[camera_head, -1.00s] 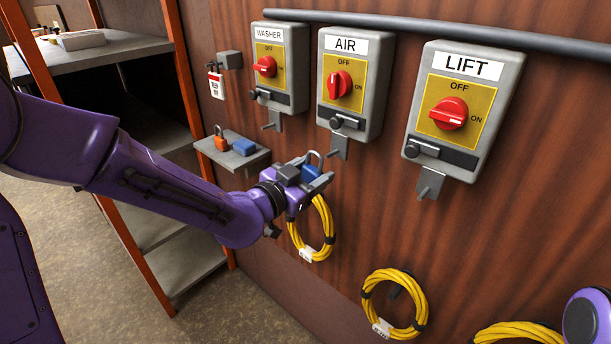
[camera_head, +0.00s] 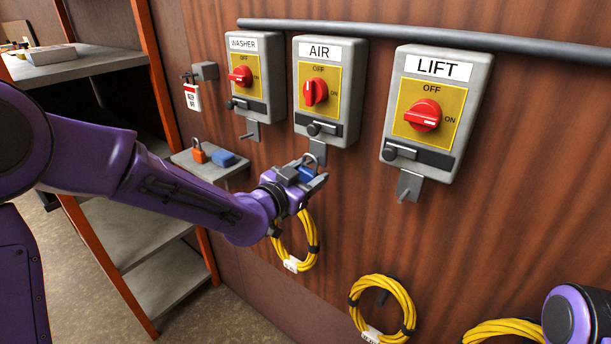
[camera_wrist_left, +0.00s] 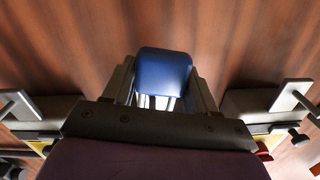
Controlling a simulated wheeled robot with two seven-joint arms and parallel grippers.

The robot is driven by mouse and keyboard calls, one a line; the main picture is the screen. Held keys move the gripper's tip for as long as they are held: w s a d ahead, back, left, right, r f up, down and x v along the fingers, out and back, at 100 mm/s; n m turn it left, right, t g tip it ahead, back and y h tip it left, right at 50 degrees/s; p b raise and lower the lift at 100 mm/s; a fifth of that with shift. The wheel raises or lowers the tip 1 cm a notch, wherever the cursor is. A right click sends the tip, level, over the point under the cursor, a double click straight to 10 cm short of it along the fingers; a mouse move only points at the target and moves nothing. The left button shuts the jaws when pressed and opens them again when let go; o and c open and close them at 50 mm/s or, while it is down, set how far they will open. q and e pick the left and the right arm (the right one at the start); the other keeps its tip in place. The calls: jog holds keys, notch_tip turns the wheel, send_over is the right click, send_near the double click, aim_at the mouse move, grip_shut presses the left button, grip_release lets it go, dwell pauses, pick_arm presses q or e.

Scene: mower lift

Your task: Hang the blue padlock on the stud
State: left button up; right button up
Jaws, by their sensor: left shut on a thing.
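My left gripper (camera_head: 308,178) is shut on the blue padlock (camera_head: 308,173), just below the grey tab (camera_head: 318,152) under the AIR box. The padlock's shackle points up and overlaps that tab in the head view; I cannot tell whether they touch. In the left wrist view the padlock's blue body (camera_wrist_left: 163,73) sits between the two fingers, its shackle partly hidden by the gripper. Tabs with short pegs show to either side there, left (camera_wrist_left: 25,105) and right (camera_wrist_left: 290,95). I cannot tell for sure which part is the stud.
WASHER (camera_head: 256,85), AIR (camera_head: 327,90) and LIFT (camera_head: 433,112) switch boxes line the wooden wall. A small shelf (camera_head: 208,168) holds an orange padlock (camera_head: 198,151) and another blue padlock (camera_head: 223,158). Yellow cable coils (camera_head: 383,308) hang below. A rack (camera_head: 130,235) stands left.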

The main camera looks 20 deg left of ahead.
pick_arm(q)
jog(key=shift+s+r, duration=0.1)
dwell(0.3)
jog(key=o, duration=1.2)
jog(key=b+v, duration=0.2)
jog(key=v, duration=0.3)
jog(key=shift+s+a, duration=0.1)
jog(key=shift+s, duration=0.1)
jog(key=p+v, duration=0.4)
jog(key=v, duration=0.1)
